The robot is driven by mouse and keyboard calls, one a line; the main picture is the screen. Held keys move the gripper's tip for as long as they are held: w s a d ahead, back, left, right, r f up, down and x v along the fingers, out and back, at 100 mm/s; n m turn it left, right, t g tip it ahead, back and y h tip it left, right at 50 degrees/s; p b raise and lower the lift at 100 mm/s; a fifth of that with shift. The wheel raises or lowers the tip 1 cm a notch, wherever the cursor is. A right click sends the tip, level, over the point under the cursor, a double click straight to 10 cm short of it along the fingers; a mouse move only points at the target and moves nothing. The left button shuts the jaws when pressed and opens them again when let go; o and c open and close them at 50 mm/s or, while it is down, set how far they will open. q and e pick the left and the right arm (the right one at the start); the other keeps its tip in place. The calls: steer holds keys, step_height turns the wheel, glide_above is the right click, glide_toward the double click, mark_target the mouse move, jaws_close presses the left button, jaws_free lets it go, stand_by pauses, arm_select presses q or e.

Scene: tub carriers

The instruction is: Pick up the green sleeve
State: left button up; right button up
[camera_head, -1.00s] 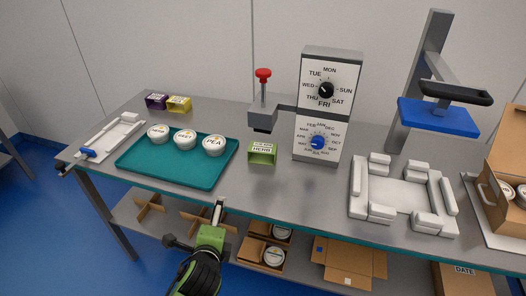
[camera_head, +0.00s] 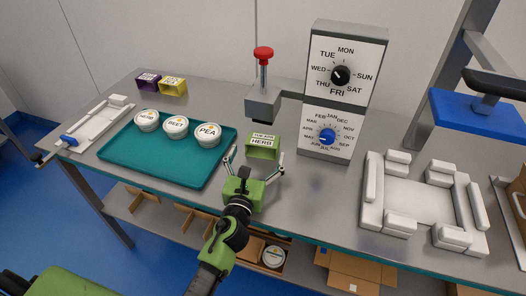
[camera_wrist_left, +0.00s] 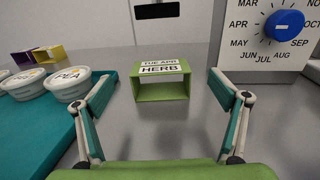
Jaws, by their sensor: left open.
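The green sleeve (camera_head: 263,147) stands on the grey table below the red-knobbed stamping post. It is an open-ended box, and its labels read HERB, with a smaller line above. It also shows in the left wrist view (camera_wrist_left: 161,88), straight ahead between the fingers. My left gripper (camera_head: 254,163) is open and empty, just in front of the sleeve on the near side. In the left wrist view, its fingers (camera_wrist_left: 165,112) are spread wide on either side, apart from the sleeve. My right gripper is not in view.
A teal tray (camera_head: 150,175) with three labelled white tubs lies left of my gripper. The stamp post (camera_head: 262,103) stands over the sleeve, and the dial box (camera_head: 325,135) is at its right. Purple and yellow sleeves (camera_head: 172,86) sit at the back left. A white fixture (camera_head: 408,200) is at the right.

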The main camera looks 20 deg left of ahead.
mark_target(263, 139)
arm_select(q)
steer(key=w, duration=0.2)
steer(key=shift+w+a+f, duration=0.15)
steer(key=shift+w+f, duration=0.2)
steer(key=shift+f, duration=0.05)
steer(key=w, duration=0.4)
steer(key=shift+w+a, duration=0.15)
steer(key=shift+w, duration=0.4)
steer(key=c, duration=0.9)
steer(key=shift+c, duration=0.5)
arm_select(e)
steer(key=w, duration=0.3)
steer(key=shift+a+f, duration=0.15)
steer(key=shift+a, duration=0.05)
